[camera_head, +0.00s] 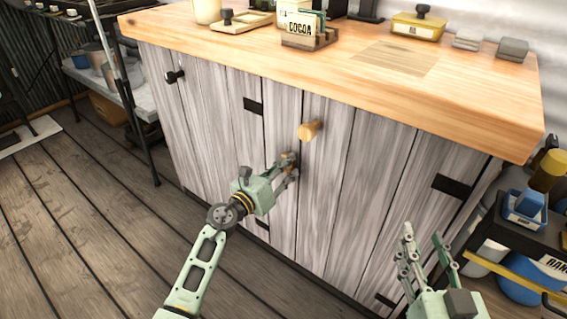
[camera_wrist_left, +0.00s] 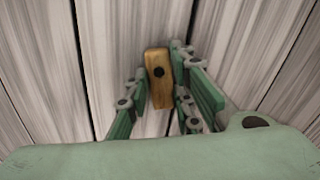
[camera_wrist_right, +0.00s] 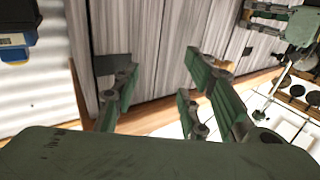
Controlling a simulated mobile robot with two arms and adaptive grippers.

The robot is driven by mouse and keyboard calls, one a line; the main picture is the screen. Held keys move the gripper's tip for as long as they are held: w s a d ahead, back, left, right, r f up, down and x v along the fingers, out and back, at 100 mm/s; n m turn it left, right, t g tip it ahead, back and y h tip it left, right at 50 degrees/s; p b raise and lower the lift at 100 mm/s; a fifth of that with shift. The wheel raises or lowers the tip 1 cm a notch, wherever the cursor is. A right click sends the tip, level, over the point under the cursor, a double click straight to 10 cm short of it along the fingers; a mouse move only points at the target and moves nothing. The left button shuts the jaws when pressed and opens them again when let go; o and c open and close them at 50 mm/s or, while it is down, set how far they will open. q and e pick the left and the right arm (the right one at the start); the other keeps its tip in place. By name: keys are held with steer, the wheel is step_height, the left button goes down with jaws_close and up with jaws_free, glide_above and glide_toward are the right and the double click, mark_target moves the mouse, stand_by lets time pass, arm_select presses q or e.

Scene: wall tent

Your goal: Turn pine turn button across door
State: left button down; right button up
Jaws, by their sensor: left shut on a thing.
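The pine turn button (camera_wrist_left: 158,66) is a small wooden block with a dark screw head in its middle. In the left wrist view it stands nearly upright in the picture, slightly tilted, beside a dark seam between grey boards. My left gripper (camera_head: 288,163) is at the cabinet front and shut on the button, with fingers on both sides of it. In the head view the fingers mostly hide the button. The grey plank door (camera_head: 345,185) looks closed. My right gripper (camera_head: 424,242) is open and empty, low in front of the cabinet's right part.
A round wooden knob (camera_head: 310,130) sticks out above my left gripper. A black knob (camera_head: 175,76) is further left. The wooden countertop (camera_head: 200,35) overhangs the doors and holds a cocoa box (camera_head: 300,25). A dark shelf with blue containers (camera_head: 525,205) stands close on the right.

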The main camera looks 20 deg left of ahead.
steer(key=s+d+f+g+h+p, duration=0.4)
steer(key=s+f+g, duration=0.6)
steer(key=f, duration=0.5)
steer(key=s+d+g+p, duration=0.3)
steer(key=s+g, duration=0.1)
steer(key=s, duration=0.4)
arm_select(q)
steer(key=shift+s+d+r+n+p, duration=0.15)
steer(key=shift+n+p, duration=0.1)
steer(key=shift+n, duration=2.3)
steer(key=shift+w+r+n+p, duration=0.1)
steer(key=shift+n+p, duration=0.2)
steer(key=shift+n, duration=2.3)
steer(key=shift+s+d+r+n+p, duration=0.15)
steer(key=shift+n+p, duration=0.1)
steer(key=shift+n, duration=2.3)
arm_select(e)
steer(key=s+x, duration=0.1)
steer(key=x, duration=0.6)
steer(key=shift+f+m, duration=0.3)
steer(key=shift+m, duration=0.1)
arm_select(q)
steer(key=c, duration=1.5)
jaws_free()
arm_select(e)
steer(key=shift+a, duration=0.1)
